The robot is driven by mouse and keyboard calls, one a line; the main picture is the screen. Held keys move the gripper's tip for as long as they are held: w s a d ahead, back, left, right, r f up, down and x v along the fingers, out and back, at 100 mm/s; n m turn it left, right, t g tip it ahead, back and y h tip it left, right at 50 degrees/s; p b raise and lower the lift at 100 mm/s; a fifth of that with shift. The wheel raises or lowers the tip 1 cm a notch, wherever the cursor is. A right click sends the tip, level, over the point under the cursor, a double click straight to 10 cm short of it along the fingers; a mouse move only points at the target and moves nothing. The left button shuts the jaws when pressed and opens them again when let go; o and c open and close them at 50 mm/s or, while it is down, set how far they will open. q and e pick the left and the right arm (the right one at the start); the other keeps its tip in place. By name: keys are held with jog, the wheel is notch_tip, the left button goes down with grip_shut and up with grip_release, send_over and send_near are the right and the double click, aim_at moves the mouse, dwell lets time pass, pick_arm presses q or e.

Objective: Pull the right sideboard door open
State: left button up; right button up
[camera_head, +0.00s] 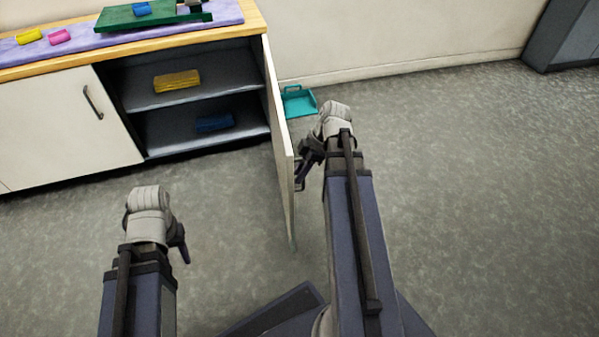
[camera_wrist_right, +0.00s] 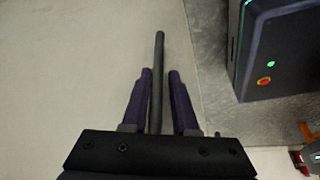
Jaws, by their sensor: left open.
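The white sideboard (camera_head: 68,121) stands at the left with a closed left door and a dark handle (camera_head: 92,102). Its right door (camera_head: 280,140) is swung wide open towards me, seen nearly edge-on, and the shelves behind it are exposed. My right gripper (camera_head: 301,178) is at the door's outer face, partly hidden by my wrist. My left gripper (camera_head: 182,243) is open and empty above the floor, in front of the sideboard.
A yellow bundle (camera_head: 177,81) and a blue one (camera_head: 214,124) lie on the shelves. A teal dustpan-like tray (camera_head: 299,103) is on the floor behind the door. The top holds a purple mat (camera_head: 95,38) with small blocks.

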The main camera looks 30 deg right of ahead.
jog(key=p+v, duration=0.6)
jog(key=v, duration=0.1)
jog(key=shift+r, duration=0.1)
dwell(0.4)
